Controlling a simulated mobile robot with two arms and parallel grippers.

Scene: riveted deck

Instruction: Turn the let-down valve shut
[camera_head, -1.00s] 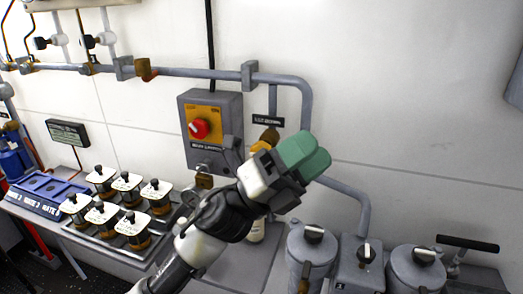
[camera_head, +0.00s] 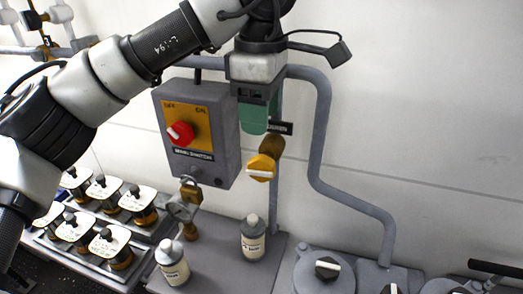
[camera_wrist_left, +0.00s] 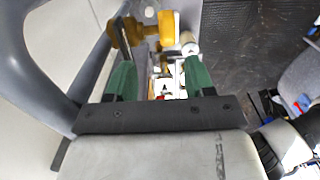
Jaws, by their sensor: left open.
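The let-down valve has a brass body and a yellow handle (camera_head: 262,168) on a vertical grey pipe. Its label (camera_head: 281,128) is partly hidden behind my left gripper. My left gripper (camera_head: 254,128) points down, a little above the valve, with its green fingers apart and empty. In the left wrist view, my gripper's green fingertips (camera_wrist_left: 160,72) stand wide apart. The yellow handle (camera_wrist_left: 168,28) appears beyond them, roughly in line with the gap, and the brass body (camera_wrist_left: 130,32) is to its left. I see no contact with the valve. My right gripper is not in view.
A grey box with a red knob (camera_head: 180,133) is close to the left of the valve. Two bottles (camera_head: 253,240) (camera_head: 173,264) stand below. A bent grey pipe (camera_head: 320,150) runs to the right, with lidded canisters (camera_head: 325,270) below.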

